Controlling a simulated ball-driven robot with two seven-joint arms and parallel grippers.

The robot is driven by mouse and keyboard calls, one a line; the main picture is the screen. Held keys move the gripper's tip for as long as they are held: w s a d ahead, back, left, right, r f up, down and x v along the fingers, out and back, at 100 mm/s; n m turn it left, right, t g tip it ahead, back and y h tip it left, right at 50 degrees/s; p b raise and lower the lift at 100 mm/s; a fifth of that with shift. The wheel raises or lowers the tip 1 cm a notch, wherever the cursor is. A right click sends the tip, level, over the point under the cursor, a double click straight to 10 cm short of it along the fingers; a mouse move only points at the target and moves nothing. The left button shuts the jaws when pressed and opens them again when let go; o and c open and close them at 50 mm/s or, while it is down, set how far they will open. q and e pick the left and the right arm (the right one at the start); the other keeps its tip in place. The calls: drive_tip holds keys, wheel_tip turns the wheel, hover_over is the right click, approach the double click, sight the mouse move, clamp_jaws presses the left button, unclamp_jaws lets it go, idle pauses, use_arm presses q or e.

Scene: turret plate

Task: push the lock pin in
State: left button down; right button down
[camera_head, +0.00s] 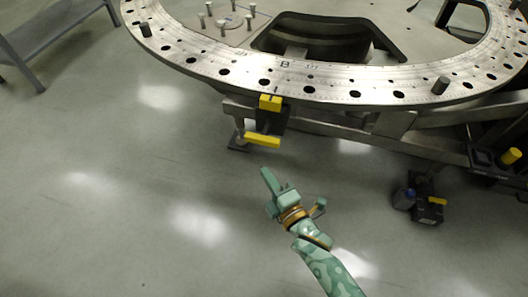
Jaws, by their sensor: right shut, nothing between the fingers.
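The round steel turret plate (225,73) fills the top of the view, with a ring of holes and a letter B on its rim. A yellow block (270,103) sits at the plate's near edge, on a dark bracket. A yellow bar (262,139) sticks out below it. I cannot tell for sure which yellow part is the lock pin. My right gripper (268,178), green, is shut and empty. It shows below the yellow bar in the picture, apart from it, with its fingers pointing up toward it. My left gripper is not in view.
A steel frame (335,128) carries the plate. At the right are a yellow knob (511,156) on a black box and a black-and-yellow foot (429,209) beside a bottle (403,198). A grey bench (58,22) stands top left. The floor at left is clear.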

sight(268, 145)
drive_tip(key=w, duration=0.2)
drive_tip(key=w+b, duration=0.1)
drive_tip(key=w, duration=0.1)
drive_tip(key=w+a, duration=0.1)
drive_tip(key=w, duration=0.2)
drive_tip(key=shift+a+f+b, duration=0.1)
drive_tip(key=shift+b, duration=0.3)
drive_tip(key=shift+w, duration=0.5)
drive_tip(key=shift+d, duration=0.2)
drive_tip(key=w, duration=0.1)
drive_tip(key=w+d+b, duration=0.1)
drive_tip(key=w, duration=0.1)
drive_tip(key=shift+w+d, duration=0.1)
drive_tip(key=shift+w, duration=0.2)
drive_tip(key=shift+r, duration=0.2)
